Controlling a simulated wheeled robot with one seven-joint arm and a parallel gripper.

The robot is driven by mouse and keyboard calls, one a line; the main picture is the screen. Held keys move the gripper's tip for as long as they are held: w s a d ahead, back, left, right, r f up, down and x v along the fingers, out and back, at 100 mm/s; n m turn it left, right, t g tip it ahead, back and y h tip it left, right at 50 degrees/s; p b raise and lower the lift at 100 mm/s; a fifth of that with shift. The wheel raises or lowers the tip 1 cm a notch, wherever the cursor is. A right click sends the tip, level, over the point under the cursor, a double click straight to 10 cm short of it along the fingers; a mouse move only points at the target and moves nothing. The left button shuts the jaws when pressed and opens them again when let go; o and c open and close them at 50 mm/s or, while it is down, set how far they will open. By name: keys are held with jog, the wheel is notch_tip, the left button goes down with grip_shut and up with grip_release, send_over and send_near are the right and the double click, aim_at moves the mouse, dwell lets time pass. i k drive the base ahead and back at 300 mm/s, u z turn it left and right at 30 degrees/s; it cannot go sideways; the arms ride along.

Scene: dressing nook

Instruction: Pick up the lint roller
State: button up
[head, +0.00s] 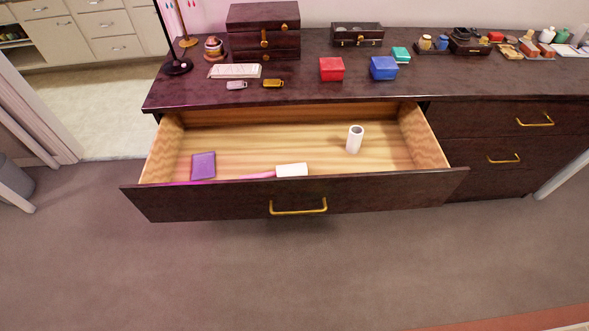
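The lint roller (292,170) seems to be the white roll with a pink handle lying inside the open drawer (298,201), close to its front panel. Its handle points left and is partly hidden by the front panel. A separate white hollow roll (354,141) stands upright, slightly tilted in the picture, farther right in the drawer. My gripper does not show in the head view.
A purple flat object (203,166) lies at the drawer's left. Above, the dark dresser top holds a red box (332,69), a blue box (383,68), a jewelry chest (264,31) and several small items. The carpet in front is clear.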

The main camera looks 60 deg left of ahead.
aim_at(296, 169)
jog(key=u, duration=0.05)
jog(key=k, duration=1.3)
jog(key=u, duration=1.55)
jog(key=i, duration=1)
jog(key=z, duration=1.15)
